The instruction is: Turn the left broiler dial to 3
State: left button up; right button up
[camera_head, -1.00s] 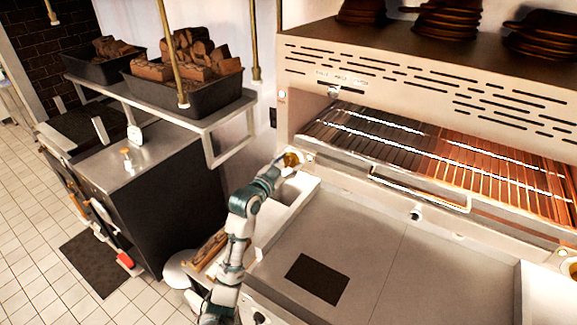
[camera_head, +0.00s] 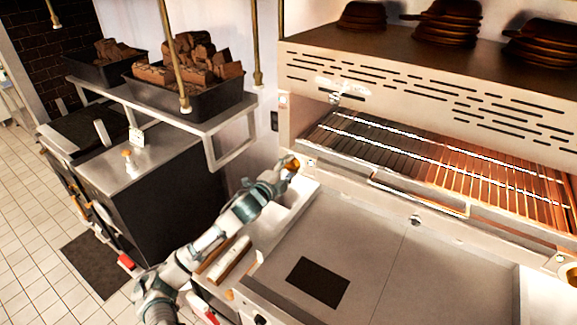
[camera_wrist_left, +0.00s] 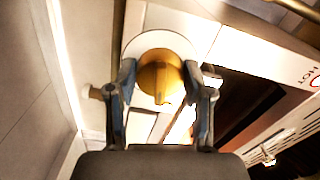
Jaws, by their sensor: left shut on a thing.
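The left broiler dial (camera_wrist_left: 161,79) is a round brass knob with a raised grip bar on a pale round plate, seen in the left wrist view. In the head view it is mostly covered by my left gripper (camera_head: 291,165), at the left front corner of the broiler. In the left wrist view my left gripper (camera_wrist_left: 161,88) has one dark finger on each side of the dial, closed on it. The grip bar points down in that picture. I cannot read any numbers around the dial. My right gripper is not in view.
The broiler grill (camera_head: 400,158) glows orange on its right side, with a front handle (camera_head: 418,198) below. A flat griddle (camera_head: 385,250) lies in front. A shelf with wood bins (camera_head: 190,95) stands left of the broiler. Stacked pans (camera_head: 447,22) sit on top.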

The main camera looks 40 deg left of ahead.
pick_arm(q)
jog(key=m+p, duration=0.1)
jog(key=m, duration=0.4)
jog(key=m+p, duration=0.1)
jog(key=m, duration=0.1)
jog(key=shift+d+f+p, duration=0.1)
jog(key=shift+f+p, duration=0.15)
jog(key=shift+p, duration=0.05)
jog(key=m+p, duration=0.1)
jog(key=m, duration=0.3)
jog(key=shift+m+p, duration=0.3)
jog(key=shift+p, duration=0.05)
jog(key=shift+m+p, duration=0.55)
jog(key=shift+m, duration=0.85)
jog(key=shift+f, duration=0.1)
jog(key=o, duration=1.2)
